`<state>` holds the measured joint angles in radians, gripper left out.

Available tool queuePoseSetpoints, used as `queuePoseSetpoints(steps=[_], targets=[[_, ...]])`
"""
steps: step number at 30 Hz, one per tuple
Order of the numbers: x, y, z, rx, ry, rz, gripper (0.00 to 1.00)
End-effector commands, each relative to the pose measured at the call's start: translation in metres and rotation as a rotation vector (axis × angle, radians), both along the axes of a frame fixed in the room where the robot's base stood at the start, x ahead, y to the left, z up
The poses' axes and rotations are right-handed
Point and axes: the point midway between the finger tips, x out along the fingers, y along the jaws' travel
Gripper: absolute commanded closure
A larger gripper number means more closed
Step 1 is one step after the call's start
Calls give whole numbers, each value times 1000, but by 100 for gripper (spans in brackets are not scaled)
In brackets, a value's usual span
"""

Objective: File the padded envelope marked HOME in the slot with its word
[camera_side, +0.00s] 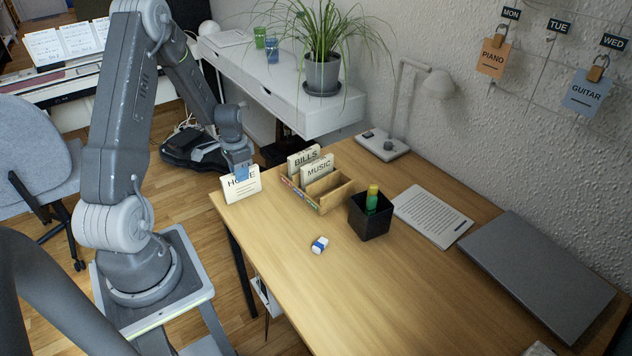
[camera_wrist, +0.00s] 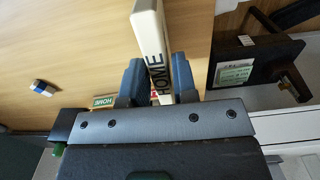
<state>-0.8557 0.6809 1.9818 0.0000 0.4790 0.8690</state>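The cream padded envelope marked HOME (camera_side: 241,188) is upright in my gripper (camera_side: 240,171), at the table's left corner, left of the wooden sorter. In the wrist view the envelope (camera_wrist: 152,45) is between the two blue fingers (camera_wrist: 157,82), which press on its faces. I cannot tell whether its bottom touches the table. The wooden sorter (camera_side: 336,200) holds envelopes marked BILLS (camera_side: 304,158) and MUSIC (camera_side: 318,172) in its back slots; its front part looks empty. Its small coloured labels are unreadable in the side view. A small tag reading HOME (camera_wrist: 103,101) shows upside down in the wrist view.
A black pen cup (camera_side: 370,220) with a green and yellow item stands right of the sorter. A blue and white eraser (camera_side: 320,245) lies in front. A printed sheet (camera_side: 432,216), a grey laptop (camera_side: 540,270) and a lamp (camera_side: 384,145) stand farther off. The front table is clear.

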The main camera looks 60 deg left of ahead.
Motion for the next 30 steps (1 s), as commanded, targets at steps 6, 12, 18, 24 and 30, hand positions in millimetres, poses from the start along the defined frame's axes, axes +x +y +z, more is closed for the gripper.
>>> queuePoseSetpoints(steps=[6,12,18,24,30], targets=[[0,0,0,0,0,0,95],[0,0,3,1,-1,0,100],[1,1,25,3,-3,0,100],[1,1,48,3,-2,0,100],[1,1,71,3,-2,0,100]])
